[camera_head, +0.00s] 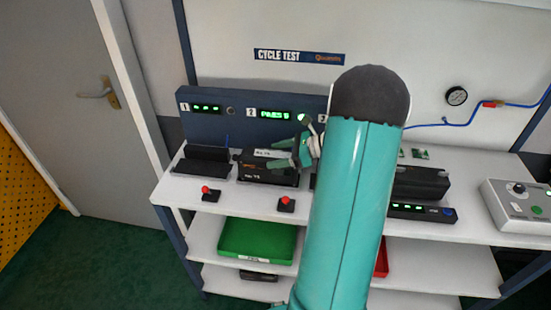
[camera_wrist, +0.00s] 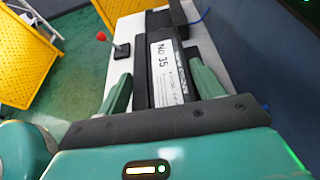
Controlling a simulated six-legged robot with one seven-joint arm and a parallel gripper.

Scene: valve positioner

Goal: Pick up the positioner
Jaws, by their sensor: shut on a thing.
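The positioner (camera_head: 268,175) is a black box with a white label, at station 2 of the bench's test panel. In the wrist view, the positioner (camera_wrist: 168,70) shows its label reading "No 35" between my fingers. My gripper (camera_head: 273,154) has its green fingers at the box's upper part in the head view. In the wrist view, my gripper (camera_wrist: 163,82) has one finger on each side of the box and is shut on it. Whether the box is clear of its black holder cannot be told. My arm hides the middle of the bench.
Red-knobbed levers (camera_head: 286,204) stand at the bench's front edge. An empty-looking black holder (camera_head: 200,160) is at station 1. A black unit (camera_head: 420,183) and a grey control box (camera_head: 520,205) lie to the right. A green tray (camera_head: 257,238) is on the shelf below.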

